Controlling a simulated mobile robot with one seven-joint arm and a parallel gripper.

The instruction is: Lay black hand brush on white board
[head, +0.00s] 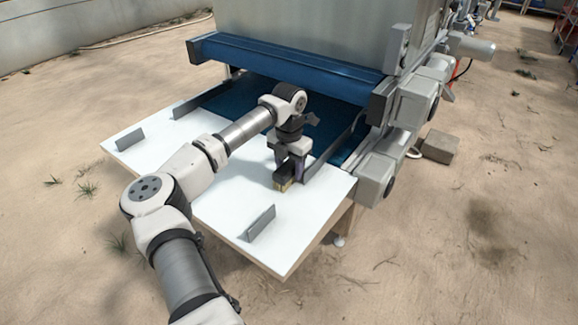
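The white board (228,207) is a wide flat panel in front of the machine. My gripper (289,168) points down over its right part. It is shut on the black hand brush (284,179), a dark block with pale yellowish bristles on its underside. The bristles face down and are at or just above the board's surface; I cannot tell whether they touch. The gripper fingers hide part of the brush.
The tray seeder, with a blue crossbar (290,66) and blue belt, stands behind the board. Grey upright brackets (260,223) stand on the board, and a grey side rail is close right of the brush. The board's front right corner is clear.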

